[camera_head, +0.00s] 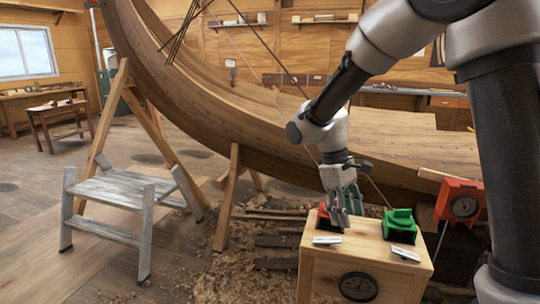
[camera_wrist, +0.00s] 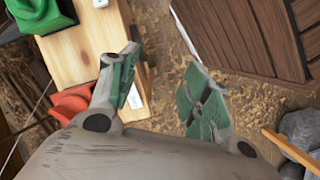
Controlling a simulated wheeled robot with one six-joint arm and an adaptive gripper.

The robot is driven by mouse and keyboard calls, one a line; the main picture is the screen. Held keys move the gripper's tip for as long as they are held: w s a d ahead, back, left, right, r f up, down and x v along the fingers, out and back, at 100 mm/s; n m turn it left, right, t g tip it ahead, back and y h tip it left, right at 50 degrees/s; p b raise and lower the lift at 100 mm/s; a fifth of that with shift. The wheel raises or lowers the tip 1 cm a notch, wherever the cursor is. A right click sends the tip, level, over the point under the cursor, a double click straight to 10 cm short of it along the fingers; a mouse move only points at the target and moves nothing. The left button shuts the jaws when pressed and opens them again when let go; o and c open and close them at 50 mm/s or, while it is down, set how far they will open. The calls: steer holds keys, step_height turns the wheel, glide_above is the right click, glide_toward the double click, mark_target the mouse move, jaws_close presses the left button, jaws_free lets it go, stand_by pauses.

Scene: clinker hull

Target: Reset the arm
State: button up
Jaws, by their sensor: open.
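My gripper (camera_head: 345,208) points down at the top of a wooden box (camera_head: 388,272), in front of or over the red block-like item (camera_head: 322,219) there. In the wrist view my gripper (camera_wrist: 160,78) shows two green-padded fingers spread apart, with only shavings-covered floor visible between them. The box (camera_wrist: 85,45) lies beside the left finger, with the orange-red item (camera_wrist: 70,104) left of that finger and the green item (camera_wrist: 40,13) at the upper left. Whether a fingertip touches the box or red item cannot be told. My arm is bent and reaches down from the upper right.
The green item (camera_head: 400,224) sits on the box's right side. A red dial gauge (camera_head: 461,204) stands right of it. The plank hull (camera_head: 230,115) curves behind, propped by wooden struts (camera_head: 229,195). A grey step stool (camera_head: 120,192) stands left; floor around it is open.

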steer(key=s+d+r+m+t+y, duration=0.1)
steer(key=s+d+r+m+t, duration=0.2)
steer(key=s+d+r, duration=0.3)
steer(key=s+d+r+m+t+y, duration=0.1)
steer(key=s+d+r+m+t, duration=0.2)
steer(key=s+d, duration=0.7)
step_height(320, 180, up, 4)
steer(key=s+m, duration=0.2)
steer(key=shift+s+r+t+y, duration=0.2)
steer(key=shift+s+t+y, duration=0.1)
steer(key=shift+s+y, duration=0.1)
steer(key=shift+c, duration=0.4)
